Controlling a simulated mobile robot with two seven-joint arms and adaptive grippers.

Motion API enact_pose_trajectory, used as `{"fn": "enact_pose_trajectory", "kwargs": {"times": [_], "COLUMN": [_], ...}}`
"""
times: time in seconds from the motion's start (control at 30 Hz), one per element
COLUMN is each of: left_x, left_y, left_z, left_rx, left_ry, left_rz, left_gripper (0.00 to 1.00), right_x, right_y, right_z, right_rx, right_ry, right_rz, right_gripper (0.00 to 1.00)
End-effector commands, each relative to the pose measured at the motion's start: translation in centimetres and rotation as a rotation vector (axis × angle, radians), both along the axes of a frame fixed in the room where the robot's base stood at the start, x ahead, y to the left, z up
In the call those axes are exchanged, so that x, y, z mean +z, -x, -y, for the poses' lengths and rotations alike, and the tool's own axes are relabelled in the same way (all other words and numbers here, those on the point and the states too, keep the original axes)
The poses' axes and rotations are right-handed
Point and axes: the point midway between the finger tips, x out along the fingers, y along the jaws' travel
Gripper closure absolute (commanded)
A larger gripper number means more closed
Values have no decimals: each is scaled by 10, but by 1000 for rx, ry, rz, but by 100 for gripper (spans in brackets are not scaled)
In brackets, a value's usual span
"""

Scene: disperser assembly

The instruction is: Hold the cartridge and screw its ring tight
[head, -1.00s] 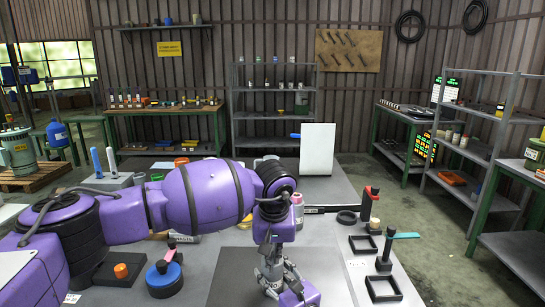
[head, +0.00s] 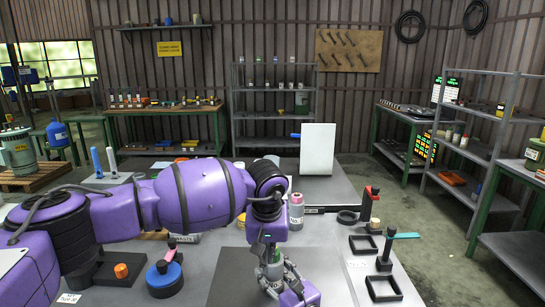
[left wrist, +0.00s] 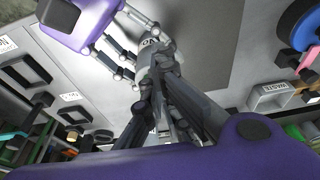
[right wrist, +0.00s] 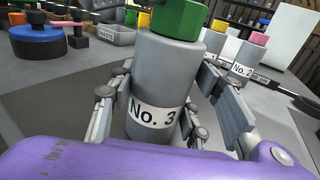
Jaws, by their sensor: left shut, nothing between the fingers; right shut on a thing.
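The cartridge marked No. 3 (right wrist: 158,90) is a grey cylinder with a green ring (right wrist: 180,18) on its top. It stands roughly upright between the fingers of my right gripper (right wrist: 160,115), which is shut on its body. In the head view the cartridge (head: 271,270) shows below my left gripper (head: 268,252), near the table's front. My left gripper is shut and empty, pointing down over the cartridge. In the left wrist view its fingers (left wrist: 165,115) hide the ring, so I cannot tell whether they touch it. My right gripper (left wrist: 122,55) shows beside them.
The No. 2 cartridge (right wrist: 238,55) with a pink ring stands behind. A blue round tool (head: 164,278) and an orange knob on a black base (head: 121,271) lie left. Black square frames (head: 382,288) and a red-topped stand (head: 368,200) are on the right.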

Motion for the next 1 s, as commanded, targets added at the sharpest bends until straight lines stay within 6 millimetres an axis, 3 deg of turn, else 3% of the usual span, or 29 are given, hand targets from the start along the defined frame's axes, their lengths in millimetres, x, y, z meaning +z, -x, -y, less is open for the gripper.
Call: {"fn": "enact_pose_trajectory", "kwargs": {"times": [0.33,0.8,1.0], "left_x": [6,57,61], "left_y": [4,5,6], "left_z": [-3,-2,-2], "left_rx": [3,0,0], "left_ry": [1,1,1], "left_rz": [8,5,3], "left_gripper": [100,100,100], "right_x": [0,-1,-1], "right_y": [1,1,1], "right_z": [-1,-1,-1], "right_rx": [4,3,2], "right_ry": [1,1,1], "right_rz": [0,-1,-2], "right_gripper": [99,99,99]}}
